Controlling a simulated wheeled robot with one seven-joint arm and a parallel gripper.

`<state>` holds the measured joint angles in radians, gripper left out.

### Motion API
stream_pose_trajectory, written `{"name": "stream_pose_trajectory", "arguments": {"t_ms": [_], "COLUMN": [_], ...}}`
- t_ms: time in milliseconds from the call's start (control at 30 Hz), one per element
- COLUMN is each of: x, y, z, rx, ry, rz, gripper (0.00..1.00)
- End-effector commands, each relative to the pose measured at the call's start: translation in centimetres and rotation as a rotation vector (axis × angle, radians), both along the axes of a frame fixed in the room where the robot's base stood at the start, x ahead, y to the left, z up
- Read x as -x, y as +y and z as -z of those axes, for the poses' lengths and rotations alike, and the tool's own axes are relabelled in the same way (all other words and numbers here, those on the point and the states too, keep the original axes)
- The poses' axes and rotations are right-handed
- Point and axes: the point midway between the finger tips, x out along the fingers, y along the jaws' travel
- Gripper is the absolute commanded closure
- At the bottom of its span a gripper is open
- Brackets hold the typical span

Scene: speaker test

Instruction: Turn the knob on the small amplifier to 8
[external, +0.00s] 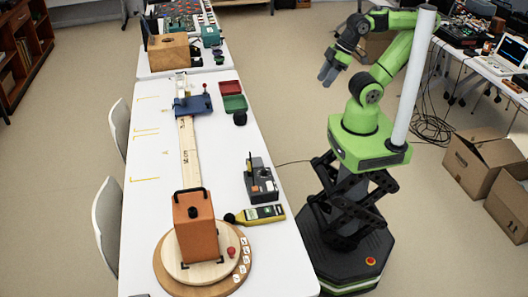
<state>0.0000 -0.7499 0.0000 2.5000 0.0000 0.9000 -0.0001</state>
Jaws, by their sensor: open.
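A small dark grey box (264,186), which looks like the small amplifier, sits near the right edge of the long white table. Light details show on its top and front, but its knob and any numbers are too small to make out. My gripper (328,74) is raised beyond the table's right edge, behind and to the right of the box. It is open, empty and well apart from the box.
A yellow meter (262,214) lies just in front of the box. An orange speaker (196,232) stands on a round wooden turntable (166,278). A wooden board (188,150) runs along the table, with red and green trays (234,103) farther back. Cardboard boxes (472,160) stand on the floor at right.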

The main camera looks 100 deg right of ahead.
Motion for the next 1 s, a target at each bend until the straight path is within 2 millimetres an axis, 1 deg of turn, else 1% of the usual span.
{"name": "stream_pose_trajectory", "arguments": {"t_ms": [67, 167, 267, 300, 333, 367, 400, 467, 500, 567, 600, 700, 767, 867, 967, 1000], "x": [-0.3, -2.5, -6.7, -8.6, -10.0, -11.3, -13.1, -15.7, -17.3, -19.4, -20.5, -22.2, -22.7, -23.0, -22.9, -22.8], "y": [0.0, 0.3, 0.9, 1.2, 1.4, 1.7, 2.0, 2.6, 3.1, 3.7, 4.0, 4.6, 4.8, 4.9, 4.9, 4.9], "z": [0.0, 0.1, 1.0, 1.6, 2.2, 3.0, 4.1, 6.2, 7.8, 10.3, 11.8, 14.7, 15.7, 16.6, 18.2, 19.2], "rx": [0.012, 0.09, 0.217, 0.266, 0.301, 0.335, 0.374, 0.427, 0.455, 0.489, 0.505, 0.527, 0.534, 0.538, 0.535, 0.535], "ry": [0.008, 0.058, 0.135, 0.164, 0.184, 0.202, 0.225, 0.253, 0.267, 0.28, 0.284, 0.282, 0.278, 0.274, 0.277, 0.276], "rz": [-0.027, -0.204, -0.538, -0.69, -0.802, -0.918, -1.072, -1.307, -1.462, -1.679, -1.804, -2.034, -2.108, -2.152, -2.151, -2.151], "gripper": [0.51, 0.51, 0.51, 0.51, 0.51, 0.51, 0.51, 0.51, 0.51, 0.51, 0.51, 0.51, 0.51, 0.51, 0.51, 0.51]}}
